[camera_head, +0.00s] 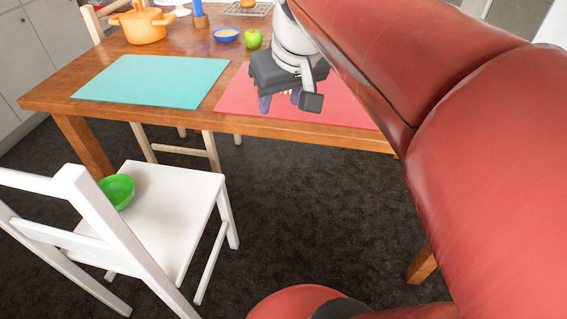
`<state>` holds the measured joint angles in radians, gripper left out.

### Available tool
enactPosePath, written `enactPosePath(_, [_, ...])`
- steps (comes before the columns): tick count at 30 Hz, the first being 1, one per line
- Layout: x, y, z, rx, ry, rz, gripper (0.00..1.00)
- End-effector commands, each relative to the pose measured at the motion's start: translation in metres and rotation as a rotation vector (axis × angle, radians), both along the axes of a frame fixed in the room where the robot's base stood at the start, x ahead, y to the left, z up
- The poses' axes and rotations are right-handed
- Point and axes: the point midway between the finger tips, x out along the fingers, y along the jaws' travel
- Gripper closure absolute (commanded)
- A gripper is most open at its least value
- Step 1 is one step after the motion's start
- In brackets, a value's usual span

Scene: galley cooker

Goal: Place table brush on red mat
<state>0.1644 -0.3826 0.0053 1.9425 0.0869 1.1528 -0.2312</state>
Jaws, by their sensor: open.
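The red mat (235,98) lies flat on the near right part of the wooden table, partly hidden by my gripper and my red arm. My gripper (280,100) is over this mat, pointing down, with its jaws open. Its purplish fingertips are close to the mat surface; I cannot tell whether they touch it. I cannot make out the table brush; anything small under or behind the gripper is hidden or too small to tell.
The wooden table (62,92) also bears a teal mat (150,80), an orange pot (143,27), a blue bowl (226,36), a green apple (253,39) and a wire rack (240,9). A white chair (165,205) with a green bowl (117,192) stands in front.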

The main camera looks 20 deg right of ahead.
Motion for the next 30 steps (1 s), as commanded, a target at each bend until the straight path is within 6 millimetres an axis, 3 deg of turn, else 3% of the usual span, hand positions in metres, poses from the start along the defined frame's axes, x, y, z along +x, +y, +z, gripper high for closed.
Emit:
enactPosePath(1, [-0.024, 0.011, -0.020, 0.000, -0.010, -0.004, 0.56])
enactPosePath(3, [-0.050, 0.020, -0.047, 0.002, -0.024, -0.020, 0.56])
enactPosePath(6, [-0.079, 0.029, -0.082, 0.006, -0.039, -0.035, 0.56])
enactPosePath(10, [-0.101, 0.034, -0.112, 0.011, -0.052, -0.046, 0.56])
enactPosePath(15, [-0.109, 0.035, -0.123, 0.014, -0.056, -0.051, 0.56])
enactPosePath(30, [-0.108, 0.035, -0.123, 0.014, -0.055, -0.051, 0.56])
